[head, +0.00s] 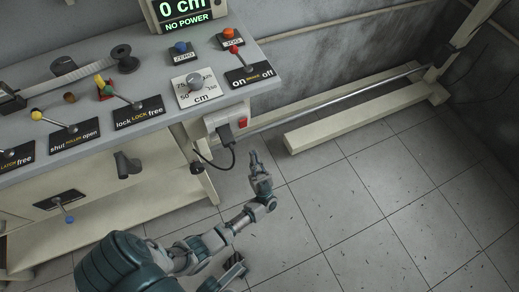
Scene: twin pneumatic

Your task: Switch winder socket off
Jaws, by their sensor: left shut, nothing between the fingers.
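The winder socket (217,120) is a pale box on the bench's right end, below the tabletop. A black plug (225,135) sits in it, with a black cable hanging down in a loop. A red rocker switch (243,123) is on the socket's right part; which way it is pressed is too small to tell. My left gripper (253,158) is shut and empty, pointing up, below and slightly right of the switch and apart from it. The display (182,12) reads "0 cm" and "NO POWER".
The bench top (150,68) carries levers, a dial (195,82), a blue button (181,48) and a red button (229,33). The brake lever (236,58) stands above the socket. A pale floor beam (350,125) lies to the right. The tiled floor around my gripper is clear.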

